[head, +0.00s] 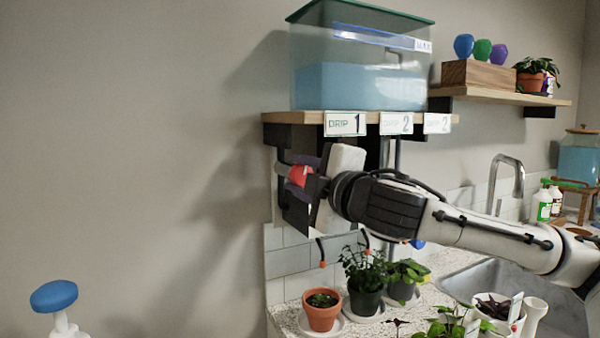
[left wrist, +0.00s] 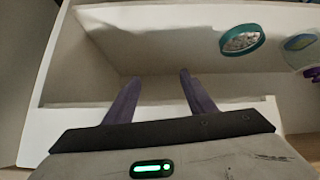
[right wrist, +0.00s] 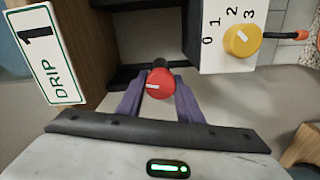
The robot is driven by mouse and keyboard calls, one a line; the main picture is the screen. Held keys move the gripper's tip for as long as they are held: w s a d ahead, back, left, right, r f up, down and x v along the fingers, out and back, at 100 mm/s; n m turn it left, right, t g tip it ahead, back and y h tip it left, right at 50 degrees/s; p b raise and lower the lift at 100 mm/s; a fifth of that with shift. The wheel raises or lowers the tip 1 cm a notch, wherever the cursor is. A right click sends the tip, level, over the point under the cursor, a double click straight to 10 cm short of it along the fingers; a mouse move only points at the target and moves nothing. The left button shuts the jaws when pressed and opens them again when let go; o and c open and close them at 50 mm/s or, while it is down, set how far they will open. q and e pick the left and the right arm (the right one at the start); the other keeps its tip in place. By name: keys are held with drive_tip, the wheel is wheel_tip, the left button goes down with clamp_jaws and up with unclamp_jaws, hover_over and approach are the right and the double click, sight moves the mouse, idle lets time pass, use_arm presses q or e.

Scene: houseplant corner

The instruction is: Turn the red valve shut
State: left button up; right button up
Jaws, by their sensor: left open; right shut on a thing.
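The red valve (right wrist: 160,84) is a round knob with a white pointer mark, beside the DRIP 1 sign (right wrist: 47,55). In the right wrist view the purple fingers of my right gripper (right wrist: 156,88) are shut on it, one on each side. In the head view the valve (head: 299,175) shows under the left end of the tank shelf, partly hidden by my gripper. My left gripper (left wrist: 160,88) is open and empty, over a white, box-like space.
A yellow dial (right wrist: 242,40) marked 0 to 3 sits close by. A tank of blue water (head: 360,75) stands on the shelf above. Potted plants (head: 322,308) stand on the counter below. A teal-rimmed round item (left wrist: 242,39) lies near my left gripper.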

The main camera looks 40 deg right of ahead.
drive_tip(key=shift+n, duration=1.2)
drive_tip(key=shift+f, duration=0.1)
drive_tip(key=o, duration=1)
